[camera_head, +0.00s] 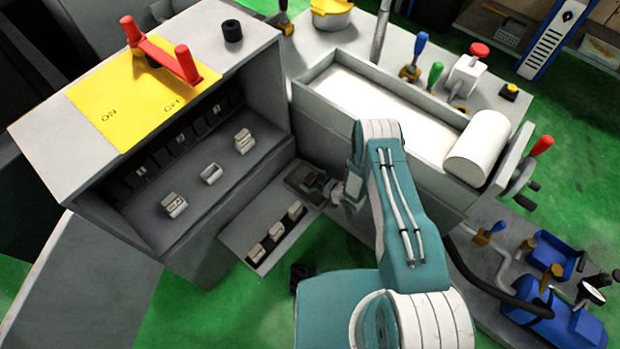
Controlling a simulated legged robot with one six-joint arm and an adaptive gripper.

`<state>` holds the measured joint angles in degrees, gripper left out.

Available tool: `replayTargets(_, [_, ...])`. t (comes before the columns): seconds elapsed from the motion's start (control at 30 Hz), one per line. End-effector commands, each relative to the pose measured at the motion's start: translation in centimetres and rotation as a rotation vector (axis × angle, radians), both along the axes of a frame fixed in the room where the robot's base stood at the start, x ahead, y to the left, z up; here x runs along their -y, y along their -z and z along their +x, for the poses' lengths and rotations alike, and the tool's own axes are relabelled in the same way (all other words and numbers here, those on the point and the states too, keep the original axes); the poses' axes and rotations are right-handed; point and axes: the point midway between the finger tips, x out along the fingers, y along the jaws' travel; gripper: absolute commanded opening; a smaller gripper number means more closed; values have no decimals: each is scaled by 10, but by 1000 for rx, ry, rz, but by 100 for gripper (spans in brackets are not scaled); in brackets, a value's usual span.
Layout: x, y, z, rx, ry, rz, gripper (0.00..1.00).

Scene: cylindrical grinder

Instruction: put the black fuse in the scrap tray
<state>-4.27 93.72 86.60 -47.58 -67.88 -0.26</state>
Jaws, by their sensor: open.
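A grey shelf (240,243) juts out at the foot of the open fuse cabinet (155,225). It bears a row of pale grey fuses (276,230). A small dark-rimmed tray (291,177) sits at the shelf's far right end; it may be the scrap tray. My gripper (322,187) is open beside or over this tray. A small dark shape shows at the fingers, but I cannot tell if it is the black fuse or part of my gripper. Several pale grey fuses (174,205) are inside the cabinet. I cannot clearly make out a black fuse.
A red-handled switch (160,57) and a black cylinder (232,31) stand on the cabinet top. To the right is the grinder (400,110) with a white roller (477,150) and levers. A blue motor (555,320) is at lower right. Green floor shows below the shelf.

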Motion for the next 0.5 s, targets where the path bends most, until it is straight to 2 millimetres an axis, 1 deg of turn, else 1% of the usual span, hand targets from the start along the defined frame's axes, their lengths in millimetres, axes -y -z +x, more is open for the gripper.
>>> replayTargets(0.07, [1, -1, 0, 0, 0, 0, 100])
replayTargets(0.17, [9, -5, -5, -1, 3, 1, 100])
replayTargets(0.5, [60, -32, -44, -2, 5, 1, 100])
